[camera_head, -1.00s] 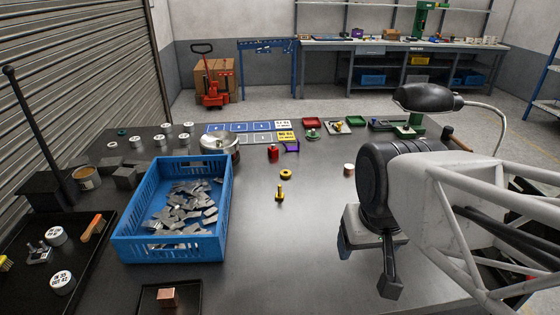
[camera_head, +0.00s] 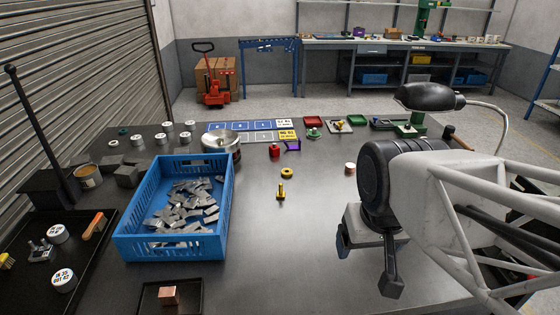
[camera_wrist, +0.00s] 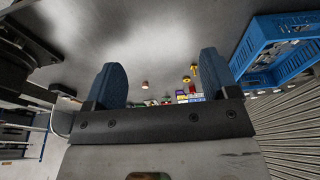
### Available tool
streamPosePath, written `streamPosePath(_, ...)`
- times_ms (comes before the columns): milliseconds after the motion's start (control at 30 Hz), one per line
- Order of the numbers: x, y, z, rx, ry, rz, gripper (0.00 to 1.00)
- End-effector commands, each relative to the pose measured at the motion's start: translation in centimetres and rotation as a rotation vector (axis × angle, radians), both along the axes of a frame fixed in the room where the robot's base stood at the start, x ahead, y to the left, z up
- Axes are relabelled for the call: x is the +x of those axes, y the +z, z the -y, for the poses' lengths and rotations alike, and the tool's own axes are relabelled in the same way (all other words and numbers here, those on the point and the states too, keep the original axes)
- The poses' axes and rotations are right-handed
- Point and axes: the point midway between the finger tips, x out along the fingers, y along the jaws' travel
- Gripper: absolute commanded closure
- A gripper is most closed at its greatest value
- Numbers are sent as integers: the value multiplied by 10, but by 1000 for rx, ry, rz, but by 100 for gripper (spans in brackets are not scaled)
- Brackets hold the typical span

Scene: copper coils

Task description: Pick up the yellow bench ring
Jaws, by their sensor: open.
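The yellow bench ring (camera_head: 287,172) lies flat on the dark table near its middle, with a dark hole at its centre. A yellow bolt-like piece (camera_head: 281,192) stands just in front of it. In the wrist view, small yellow items show beyond the right finger; the ring appears there (camera_wrist: 186,79), small and far off. My gripper (camera_wrist: 162,85) is open and empty, its two blue fingers wide apart. In the head view, my gripper (camera_head: 366,262) hangs over the right side of the table, well right of and nearer than the ring, partly hidden by my arm.
A blue crate (camera_head: 171,247) of grey metal pieces stands left of the ring. A red canister (camera_head: 274,152), a purple holder (camera_head: 292,146) and a silver pot (camera_head: 219,143) stand behind. Bare table lies between ring and gripper.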

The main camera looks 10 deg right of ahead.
Motion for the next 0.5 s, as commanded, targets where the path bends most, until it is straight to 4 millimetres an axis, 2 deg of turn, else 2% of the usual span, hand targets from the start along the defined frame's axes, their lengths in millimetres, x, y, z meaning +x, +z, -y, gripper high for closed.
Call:
streamPosePath(333, 2, 1, 0, -1, 3, -1, 19)
streamPosePath(500, 13, 5, 0, -6, 27, -5, 19)
